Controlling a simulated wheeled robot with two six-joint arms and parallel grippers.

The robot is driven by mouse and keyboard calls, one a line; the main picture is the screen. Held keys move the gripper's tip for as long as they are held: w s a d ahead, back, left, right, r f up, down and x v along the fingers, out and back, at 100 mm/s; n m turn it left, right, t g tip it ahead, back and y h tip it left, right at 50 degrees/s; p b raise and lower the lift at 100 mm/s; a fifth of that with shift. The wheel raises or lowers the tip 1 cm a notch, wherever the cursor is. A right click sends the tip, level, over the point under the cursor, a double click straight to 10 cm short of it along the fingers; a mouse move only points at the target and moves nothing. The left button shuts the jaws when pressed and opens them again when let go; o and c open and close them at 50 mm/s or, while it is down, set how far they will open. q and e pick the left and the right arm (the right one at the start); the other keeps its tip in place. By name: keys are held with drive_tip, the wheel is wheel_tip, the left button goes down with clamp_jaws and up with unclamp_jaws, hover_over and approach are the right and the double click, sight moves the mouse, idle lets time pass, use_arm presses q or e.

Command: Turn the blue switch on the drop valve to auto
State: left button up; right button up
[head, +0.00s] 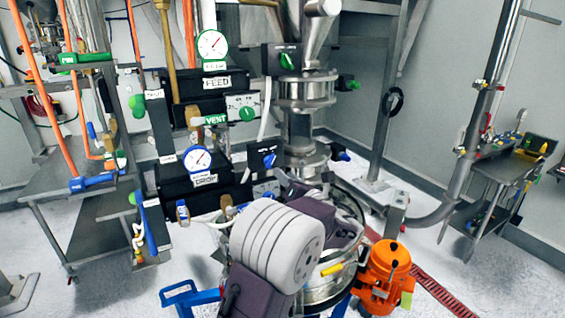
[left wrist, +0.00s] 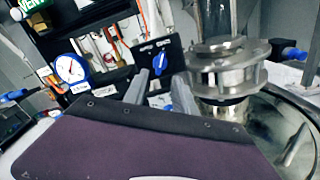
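The blue switch (head: 269,159) sits on a small black panel to the right of the DROP gauge (head: 197,159), beside the metal valve column. In the left wrist view the switch (left wrist: 160,62) shows as a blue knob on its black panel (left wrist: 157,55), with white lettering above too small to read. My left gripper (left wrist: 161,82) is open and empty, its two grey fingers apart, with the knob seen between and beyond their tips. No contact with the knob shows. In the head view my left arm covers the area just below the switch. My right gripper is not in view.
The metal flange stack (left wrist: 225,68) stands close right of the fingers. A green switch (head: 287,61) is higher on the column. A blue-handled valve (head: 341,156) sticks out on the right. An orange motor (head: 389,275) stands low on the right.

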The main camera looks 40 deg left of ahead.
sight(272, 163)
use_arm(q)
drive_tip(key=p+x, duration=0.3)
drive_tip(key=x, duration=0.4)
drive_tip(key=shift+w+a+r, duration=0.1)
drive_tip(key=shift+w+a, duration=0.1)
drive_tip(key=shift+a, duration=0.05)
drive_tip(key=shift+w+a, duration=0.15)
drive_tip(key=shift+a, duration=0.25)
drive_tip(key=shift+d, duration=0.1)
clamp_jaws()
